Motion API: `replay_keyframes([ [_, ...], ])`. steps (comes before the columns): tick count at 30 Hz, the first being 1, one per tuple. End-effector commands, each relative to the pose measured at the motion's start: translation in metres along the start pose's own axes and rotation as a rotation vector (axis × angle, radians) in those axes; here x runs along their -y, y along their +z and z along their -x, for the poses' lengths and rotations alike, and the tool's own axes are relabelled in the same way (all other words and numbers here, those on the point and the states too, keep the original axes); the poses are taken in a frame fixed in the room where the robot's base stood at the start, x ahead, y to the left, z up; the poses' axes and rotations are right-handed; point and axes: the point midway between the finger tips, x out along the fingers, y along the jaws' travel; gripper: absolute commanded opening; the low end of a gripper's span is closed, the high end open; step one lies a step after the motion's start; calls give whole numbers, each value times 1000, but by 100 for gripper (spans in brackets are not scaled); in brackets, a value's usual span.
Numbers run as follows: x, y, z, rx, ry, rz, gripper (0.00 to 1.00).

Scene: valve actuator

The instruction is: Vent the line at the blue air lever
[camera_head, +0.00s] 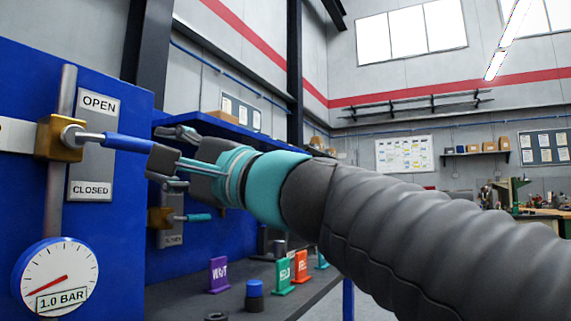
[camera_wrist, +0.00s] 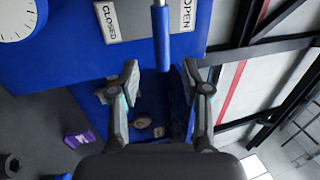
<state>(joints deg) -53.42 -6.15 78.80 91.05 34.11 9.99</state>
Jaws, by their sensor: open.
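The blue air lever (camera_head: 128,143) sticks out to the right from a brass valve body (camera_head: 60,138), close to level, between the OPEN and CLOSED signs. In the wrist view the blue lever (camera_wrist: 162,38) comes down from the top edge. My gripper (camera_head: 168,149) is open and empty at the lever's free end. In the wrist view my gripper (camera_wrist: 160,78) has one finger to each side of the lever's line, with the tip about level with the fingertips. Neither finger visibly touches it. The gauge (camera_head: 56,280) carries a 1.0 BAR label.
A second valve with a teal lever (camera_head: 195,217) sits lower on the panel, behind my gripper. A bench (camera_head: 200,305) below holds purple (camera_head: 218,275), green (camera_head: 284,277) and orange (camera_head: 301,266) signs and a blue-topped cylinder (camera_head: 255,294). A blue shelf edge (camera_head: 215,127) runs behind.

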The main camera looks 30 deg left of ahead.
Motion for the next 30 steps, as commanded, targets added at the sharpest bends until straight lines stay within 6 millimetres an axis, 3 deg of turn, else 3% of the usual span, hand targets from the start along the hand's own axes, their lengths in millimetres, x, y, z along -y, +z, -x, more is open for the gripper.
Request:
replay_keyframes([
  [3,0,0,22,-3,-1,0,47],
  [9,-1,0,40,0,1,0,47],
  [30,-4,2,44,10,16,31,47],
])
